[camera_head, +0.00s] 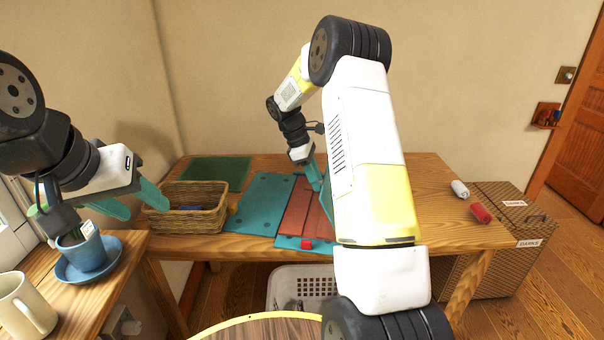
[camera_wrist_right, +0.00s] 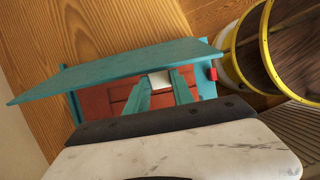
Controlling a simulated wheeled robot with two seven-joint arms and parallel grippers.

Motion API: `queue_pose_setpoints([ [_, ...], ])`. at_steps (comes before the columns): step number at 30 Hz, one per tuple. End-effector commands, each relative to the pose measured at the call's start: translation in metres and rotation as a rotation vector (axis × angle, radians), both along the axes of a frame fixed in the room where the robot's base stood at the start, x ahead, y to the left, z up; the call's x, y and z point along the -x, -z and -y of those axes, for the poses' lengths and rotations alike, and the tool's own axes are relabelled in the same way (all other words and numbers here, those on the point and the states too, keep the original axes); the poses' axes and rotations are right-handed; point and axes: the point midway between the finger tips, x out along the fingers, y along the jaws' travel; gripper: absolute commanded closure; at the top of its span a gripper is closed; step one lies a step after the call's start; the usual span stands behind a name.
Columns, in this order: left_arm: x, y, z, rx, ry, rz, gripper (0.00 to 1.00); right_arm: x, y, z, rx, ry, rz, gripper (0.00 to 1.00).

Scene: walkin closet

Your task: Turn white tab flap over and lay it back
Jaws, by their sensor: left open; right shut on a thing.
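The teal flap (camera_wrist_right: 120,67) is raised and tilted over the board with red panels (camera_wrist_right: 112,98). The white tab (camera_wrist_right: 159,80) is at the flap's edge, between the teal fingers of my right gripper (camera_wrist_right: 160,88), which is shut on it. In the head view, my right gripper (camera_head: 316,180) is over the red panels (camera_head: 297,208), and only a sliver of the flap shows beside my arm. The tab is hidden there. My left gripper (camera_head: 132,202) is open and empty, in front of the wicker basket.
The wicker basket (camera_head: 187,221) and a green mat (camera_head: 216,171) are on the wooden table. A red roll (camera_head: 480,212) and a white roll (camera_head: 460,188) lie at its right. A blue cup (camera_head: 84,252) and a cream mug (camera_head: 25,305) stand near my left arm.

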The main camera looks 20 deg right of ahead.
Motion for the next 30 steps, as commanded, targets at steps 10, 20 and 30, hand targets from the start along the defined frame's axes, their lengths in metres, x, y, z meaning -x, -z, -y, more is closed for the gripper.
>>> queue_pose_setpoints([
  [10,0.0,0.0,0.0,0.0,0.0,0.0,0.49,-0.0006,-0.001,0.0002,0.0,-0.001,0.002,1.0],
  [20,0.0,0.0,0.0,0.0,0.0,0.0,0.49,-0.0002,-0.0016,0.0012,-0.005,0.0,0.006,1.0],
  [30,0.0,0.0,0.0,0.0,0.0,0.0,0.49,0.0017,-0.0046,0.0062,-0.027,0.001,0.016,1.0],
])
